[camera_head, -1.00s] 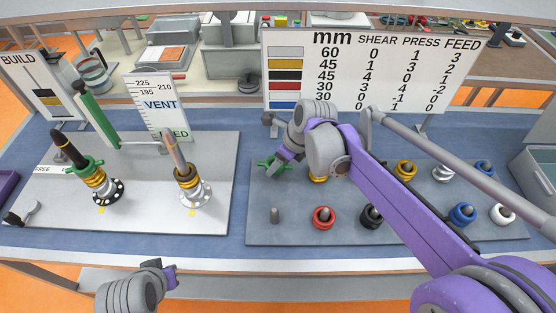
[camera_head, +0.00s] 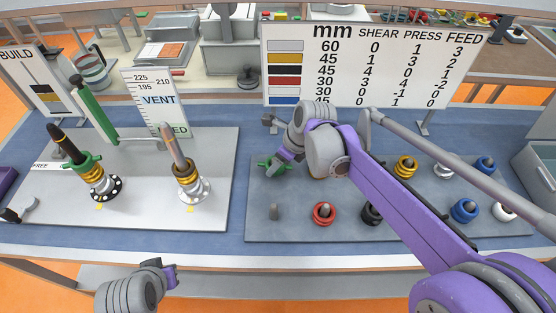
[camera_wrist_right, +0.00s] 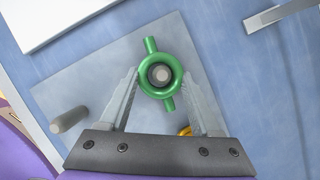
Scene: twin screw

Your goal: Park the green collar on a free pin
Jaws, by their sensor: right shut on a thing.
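A green collar (camera_head: 268,166) with two stub handles is at the back-left pin of the grey pin board (camera_head: 320,232). In the right wrist view the green collar (camera_wrist_right: 171,91) rings the top of a grey pin (camera_wrist_right: 160,74). My right gripper (camera_wrist_right: 162,77) is shut on the collar, one finger on each side. Whether the collar rests on the board is unclear. A bare pin (camera_head: 274,212) stands at the board's front left. A second green collar (camera_head: 86,163) sits on the left screw. My left gripper (camera_head: 172,277) is at the bottom left, its fingers not clear.
Other pins carry a red collar (camera_head: 323,213), a black collar (camera_head: 371,214), a yellow collar (camera_head: 406,168) and several blue and white ones. Two upright screws stand on the pale plate (camera_head: 140,220) at left. A size chart (camera_head: 370,66) stands behind the board.

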